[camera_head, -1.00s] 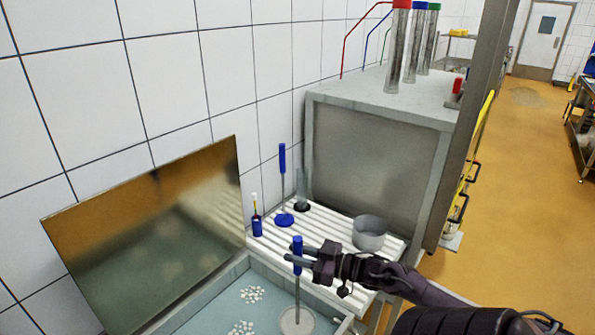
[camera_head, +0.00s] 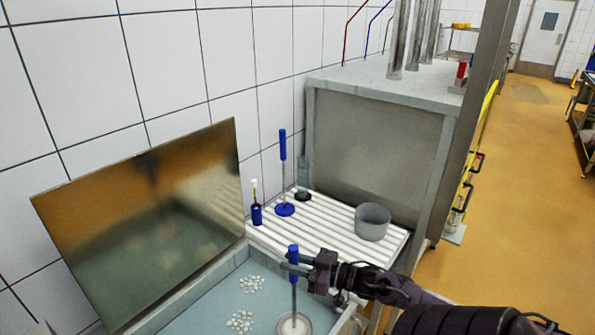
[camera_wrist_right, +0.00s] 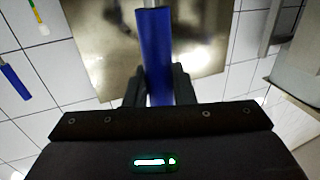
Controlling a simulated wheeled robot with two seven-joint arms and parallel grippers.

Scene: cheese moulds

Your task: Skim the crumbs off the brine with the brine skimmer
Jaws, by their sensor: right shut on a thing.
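The brine skimmer has a blue handle (camera_head: 294,262), a thin shaft and a round pale head (camera_head: 294,325). It stands upright over the brine bath, near the bottom edge of the head view. My right gripper (camera_head: 294,264) is shut on the blue handle, which also shows in the right wrist view (camera_wrist_right: 156,55) between the fingers. The head is at the brine (camera_head: 205,305); I cannot tell how deep. White crumbs float in two clusters, one farther (camera_head: 251,284) and one nearer (camera_head: 240,320), both left of the skimmer head. My left gripper is not in view.
A ribbed white drainboard (camera_head: 335,232) behind the bath bears a grey pot (camera_head: 372,220), a blue-handled tool (camera_head: 283,170) on a round blue foot and a small blue bottle (camera_head: 256,214). A raised metal panel (camera_head: 140,215) stands at the left. A steel cabinet (camera_head: 375,140) stands behind.

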